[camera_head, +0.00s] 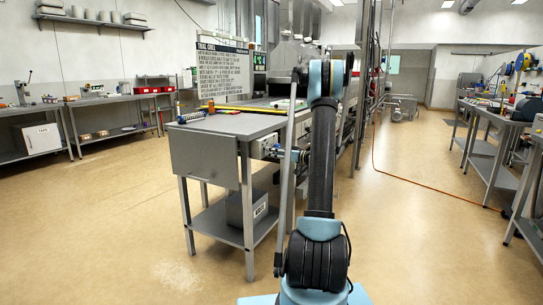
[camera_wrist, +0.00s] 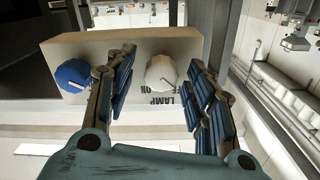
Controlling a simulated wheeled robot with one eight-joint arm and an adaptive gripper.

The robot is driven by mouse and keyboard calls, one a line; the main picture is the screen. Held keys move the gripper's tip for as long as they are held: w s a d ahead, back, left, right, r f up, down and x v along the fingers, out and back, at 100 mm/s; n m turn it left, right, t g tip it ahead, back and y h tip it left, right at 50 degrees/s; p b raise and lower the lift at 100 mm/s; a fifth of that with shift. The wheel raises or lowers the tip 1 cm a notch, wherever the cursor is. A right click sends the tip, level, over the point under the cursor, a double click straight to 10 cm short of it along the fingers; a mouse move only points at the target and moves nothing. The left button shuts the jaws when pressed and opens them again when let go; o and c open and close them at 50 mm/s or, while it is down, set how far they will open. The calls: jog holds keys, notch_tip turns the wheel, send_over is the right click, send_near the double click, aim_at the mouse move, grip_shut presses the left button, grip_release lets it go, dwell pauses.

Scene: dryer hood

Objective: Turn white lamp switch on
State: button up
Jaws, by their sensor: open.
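The white lamp switch (camera_wrist: 160,72) is a round white knob with a pale pointer line, on a beige panel box in the wrist view. Black lettering beside it includes "LAMP" and "ON", seen upside down. My gripper (camera_wrist: 158,60) is open, with one blue-padded finger on each side of the white knob in the picture. Whether the fingers touch the knob or stop short of it, I cannot tell. A blue knob (camera_wrist: 73,75) sits on the same panel, left of the left finger. In the head view, my arm hides the switch and gripper.
A grey metal workbench (camera_head: 225,125) with a lower shelf stands left of my arm. A white text board (camera_head: 223,72) stands behind it. An orange cable (camera_head: 430,189) lies on the floor at right. Open floor lies left and right of the workbench.

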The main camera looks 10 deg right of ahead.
jog(key=shift+w+a, duration=0.2)
jog(key=shift+a, duration=0.05)
jog(key=shift+c, duration=0.3)
jog(key=c, duration=1)
jog(key=shift+m, duration=0.3)
jog(key=shift+d+m, duration=0.15)
jog(key=shift+m, duration=8.45)
